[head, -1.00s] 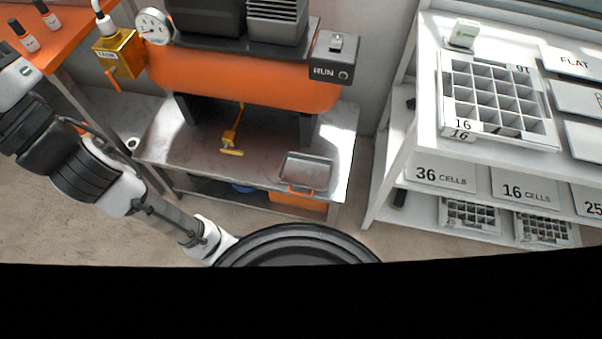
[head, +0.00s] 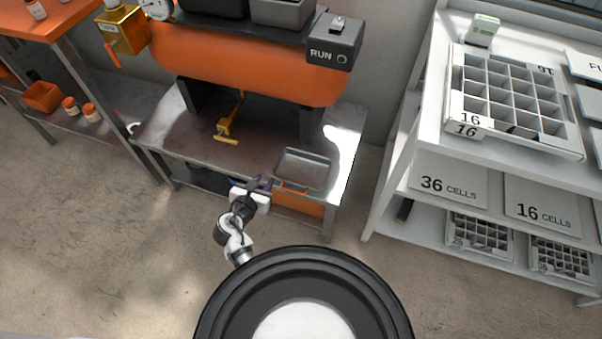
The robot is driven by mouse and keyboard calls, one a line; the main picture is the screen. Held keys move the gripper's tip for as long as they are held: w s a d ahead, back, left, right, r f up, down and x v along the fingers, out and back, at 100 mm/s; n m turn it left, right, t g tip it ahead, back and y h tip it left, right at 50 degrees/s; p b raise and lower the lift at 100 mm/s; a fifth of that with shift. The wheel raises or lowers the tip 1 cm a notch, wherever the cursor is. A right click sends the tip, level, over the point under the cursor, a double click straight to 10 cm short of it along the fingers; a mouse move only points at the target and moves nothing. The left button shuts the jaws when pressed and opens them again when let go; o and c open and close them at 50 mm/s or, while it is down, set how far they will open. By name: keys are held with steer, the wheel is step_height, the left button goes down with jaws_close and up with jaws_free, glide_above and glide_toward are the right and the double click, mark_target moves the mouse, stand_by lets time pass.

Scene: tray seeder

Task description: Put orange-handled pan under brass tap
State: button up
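The shallow grey metal pan (head: 303,170) lies on the right part of the metal bench top, its orange handle (head: 292,188) towards the front edge. The brass tap (head: 228,122) hangs under the orange tank, left of the pan and farther back. My gripper (head: 262,183) is at the bench's front edge, just left of the orange handle and apart from it. Its two dark fingers look spread with nothing between them. The fingers are small in this view.
The metal bench (head: 190,145) is clear between tap and pan. The orange tank (head: 240,70) and its dark legs stand over the back of the bench. A white shelf (head: 425,150) with cell trays stands to the right. The floor in front is open.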

steer(key=b+x, duration=0.1)
steer(key=x, duration=1.1)
steer(key=shift+w, duration=0.1)
steer(key=shift+r, duration=0.1)
jaws_close()
